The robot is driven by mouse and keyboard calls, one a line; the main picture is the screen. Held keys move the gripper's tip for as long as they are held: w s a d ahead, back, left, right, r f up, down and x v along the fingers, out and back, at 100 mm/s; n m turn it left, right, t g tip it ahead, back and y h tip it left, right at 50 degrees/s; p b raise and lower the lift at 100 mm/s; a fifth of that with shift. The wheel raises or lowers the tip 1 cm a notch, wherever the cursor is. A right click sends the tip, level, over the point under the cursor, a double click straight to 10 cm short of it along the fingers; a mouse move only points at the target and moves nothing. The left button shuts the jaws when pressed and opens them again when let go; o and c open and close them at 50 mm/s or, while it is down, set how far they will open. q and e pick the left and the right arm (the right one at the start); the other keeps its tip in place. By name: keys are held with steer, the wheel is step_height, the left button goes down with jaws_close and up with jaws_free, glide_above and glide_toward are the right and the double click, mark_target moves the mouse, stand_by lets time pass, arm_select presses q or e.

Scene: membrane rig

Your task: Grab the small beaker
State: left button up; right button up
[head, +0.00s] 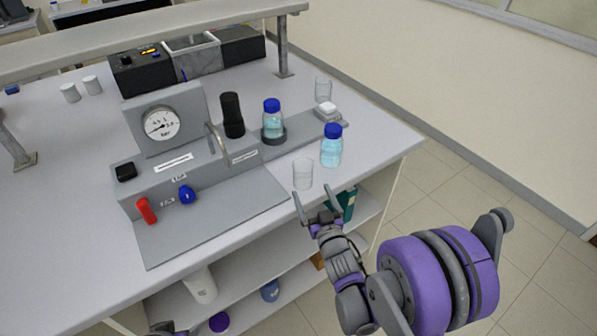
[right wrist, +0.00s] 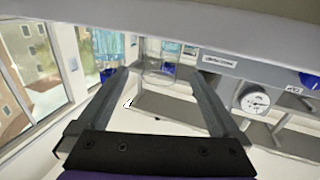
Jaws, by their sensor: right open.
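The small beaker (head: 303,174), clear and empty-looking, stands upright on the white bench near its front edge, right of the grey rig panel. My right gripper (head: 311,191) is open, with its fingertips at the bench edge just in front of the beaker. In the right wrist view, the beaker (right wrist: 161,62) appears between and beyond the open fingers (right wrist: 157,73); I see no contact. A second clear beaker (head: 323,88) stands farther back on the bench. A small grey part at the bottom edge of the head view may belong to my left gripper; its fingers cannot be made out.
A blue-capped bottle (head: 331,147) stands close behind and right of the small beaker. Another blue-capped bottle (head: 272,118) sits in a dark holder on the rig. The rig carries a gauge (head: 160,122), a bent metal tube and red and blue valves. Shelves lie under the bench.

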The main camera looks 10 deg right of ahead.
mark_target(300, 167)
steer(key=w, duration=0.3)
steer(key=shift+w+p, duration=0.35)
steer(key=shift+w, duration=0.05)
steer(key=w, duration=0.2)
steer(key=w+p, duration=0.1)
steer(key=w, duration=0.2)
steer(key=shift+w+a+f+p, duration=0.2)
steer(key=shift+w+a+p, duration=0.1)
steer(key=shift+p, duration=0.1)
arm_select(q)
steer(key=r, duration=0.1)
steer(key=w+r, duration=0.1)
steer(key=r, duration=0.1)
steer(key=shift+w+r, duration=0.15)
steer(key=shift+r, duration=0.15)
arm_select(e)
steer(key=shift+s, duration=0.15)
steer(key=shift+r, duration=0.1)
steer(key=shift+c, duration=1.1)
steer(key=c, duration=1.1)
steer(key=shift+r, duration=0.1)
